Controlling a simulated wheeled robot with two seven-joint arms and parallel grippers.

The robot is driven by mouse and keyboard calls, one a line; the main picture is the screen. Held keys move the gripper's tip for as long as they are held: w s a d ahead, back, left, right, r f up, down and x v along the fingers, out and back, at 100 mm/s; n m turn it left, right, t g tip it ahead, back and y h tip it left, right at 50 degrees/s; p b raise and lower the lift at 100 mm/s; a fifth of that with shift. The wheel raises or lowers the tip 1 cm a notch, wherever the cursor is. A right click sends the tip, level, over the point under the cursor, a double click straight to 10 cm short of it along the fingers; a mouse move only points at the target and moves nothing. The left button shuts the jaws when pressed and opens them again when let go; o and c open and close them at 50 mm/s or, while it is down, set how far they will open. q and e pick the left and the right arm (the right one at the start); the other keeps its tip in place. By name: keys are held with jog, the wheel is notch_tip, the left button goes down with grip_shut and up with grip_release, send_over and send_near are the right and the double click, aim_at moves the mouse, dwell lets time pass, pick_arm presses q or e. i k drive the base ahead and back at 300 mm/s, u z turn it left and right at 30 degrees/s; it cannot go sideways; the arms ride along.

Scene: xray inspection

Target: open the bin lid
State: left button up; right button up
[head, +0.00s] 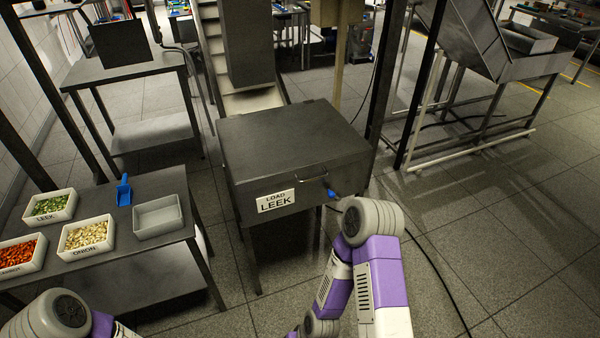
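A thin bar handle (311,179) sits at the lid's front edge. My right arm reaches up to the bin's front right corner. A small blue part shows beside its wrist, just below and right of the handle; I cannot tell whether it is a fingertip or touches the bin. My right gripper's fingers are otherwise hidden. My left arm shows at the bottom left, its gripper out of view.
A steel table on the left holds tubs of leek (50,206), onion (86,237) and an orange-red vegetable (18,257), an empty tray (158,216) and a blue scoop (123,190). A chute (240,100) rises behind the bin.

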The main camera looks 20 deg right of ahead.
aim_at(272, 145)
jog(key=u, duration=0.1)
jog(key=k, duration=1)
jog(key=z, duration=1.05)
jog(key=i, duration=0.75)
jog(key=u, duration=0.7)
jog(key=i, duration=0.6)
jog(key=u, duration=0.7)
